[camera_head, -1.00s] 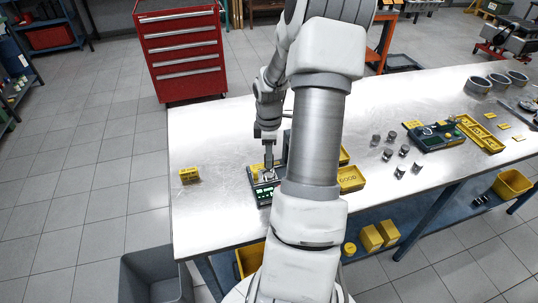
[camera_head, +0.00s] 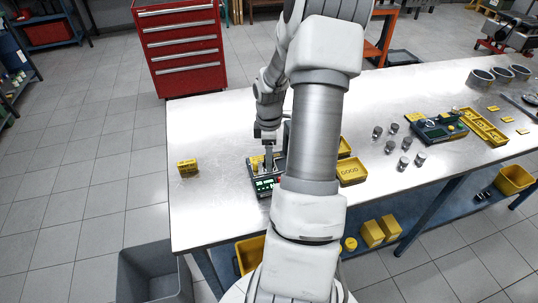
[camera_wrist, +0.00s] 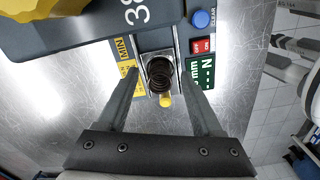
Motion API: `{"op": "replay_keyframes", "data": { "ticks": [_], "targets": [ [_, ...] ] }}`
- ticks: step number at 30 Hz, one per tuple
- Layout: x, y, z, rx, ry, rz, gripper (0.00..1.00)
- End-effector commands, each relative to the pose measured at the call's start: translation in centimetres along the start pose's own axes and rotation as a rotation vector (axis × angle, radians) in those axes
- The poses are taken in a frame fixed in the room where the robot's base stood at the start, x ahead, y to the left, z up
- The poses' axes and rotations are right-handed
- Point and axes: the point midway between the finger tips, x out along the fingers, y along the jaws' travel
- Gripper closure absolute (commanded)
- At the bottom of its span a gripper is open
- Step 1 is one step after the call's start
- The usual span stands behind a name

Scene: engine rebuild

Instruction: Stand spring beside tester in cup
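The spring tester (camera_head: 264,185), a dark box with a lit green display, sits near the table's front left edge. In the wrist view the tester (camera_wrist: 204,20) shows a green display panel and red and blue buttons. A dark coil spring (camera_wrist: 160,74) is on its square metal seat, seen nearly end-on. My gripper (camera_wrist: 160,68) is open, one finger on either side of the spring with gaps showing. In the head view my gripper (camera_head: 267,162) is down over the tester. A small yellow cylinder (camera_wrist: 165,100) lies at the seat's near edge. I cannot make out which thing is the cup.
A yellow tray marked GOOD (camera_head: 352,172) is right of the tester, partly behind my arm. A yellow block (camera_head: 187,167) stands to the left. Several metal cylinders (camera_head: 391,147) and another instrument (camera_head: 438,128) lie further right. The table's left end (camera_head: 205,130) has free room.

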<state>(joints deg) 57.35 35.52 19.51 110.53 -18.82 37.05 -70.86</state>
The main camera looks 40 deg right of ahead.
Motion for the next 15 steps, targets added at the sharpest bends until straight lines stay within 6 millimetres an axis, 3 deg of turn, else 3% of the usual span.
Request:
{"op": "replay_keyframes", "data": {
  "ticks": [10, 15],
  "targets": [
    [-0.3, 0.0, 0.0, 0.0, 0.0, 0.002, 0.3],
    [-2.5, 0.1, 0.1, 0.002, -0.001, 0.006, 0.3]
  ]
}}
